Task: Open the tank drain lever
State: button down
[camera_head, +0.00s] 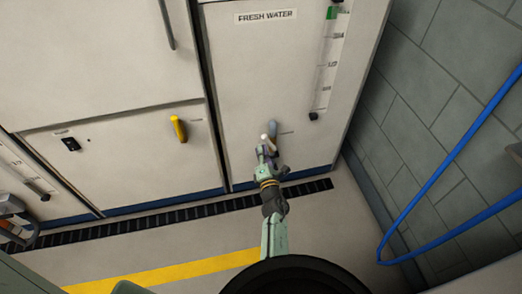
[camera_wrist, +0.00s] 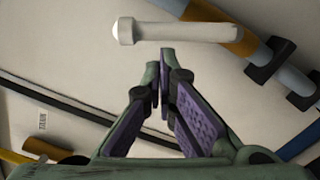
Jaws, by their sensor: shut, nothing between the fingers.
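A white lever (camera_wrist: 185,32) with a rounded end lies across the upper middle of the wrist view. Its right end meets a brass-coloured collar (camera_wrist: 232,40) on a grey-blue pipe, and the lever sits at a slant to the pipe. In the head view the pipe (camera_head: 272,127) shows low on the fresh water panel, with the lever's pale end (camera_head: 264,137) beside it. My gripper (camera_head: 268,152) is just below it there. In the wrist view my gripper (camera_wrist: 161,56) is shut and empty, its tips just below the lever; I cannot tell whether they touch it.
The fresh water panel (camera_head: 235,70) has a level gauge (camera_head: 326,70) at right. A yellow handle (camera_head: 179,128) is on the left panel. A blue hose or rail (camera_head: 440,170) runs along the block wall at right. The floor in front has a dark grating strip (camera_head: 150,217).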

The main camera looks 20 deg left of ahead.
aim_at(267, 141)
jog(key=r+m+p, duration=0.1)
jog(key=d+m+p, duration=0.1)
jog(key=p, duration=0.1)
jog(key=w+r+m+p, duration=0.1)
jog(key=m, duration=0.1)
jog(key=shift+w+d+r+p, duration=0.1)
jog(key=shift+d+r+p, duration=0.2)
jog(key=shift+d+p, duration=0.1)
jog(key=shift+w+d, duration=0.15)
jog(key=shift+d, duration=0.05)
jog(key=shift+f, duration=0.1)
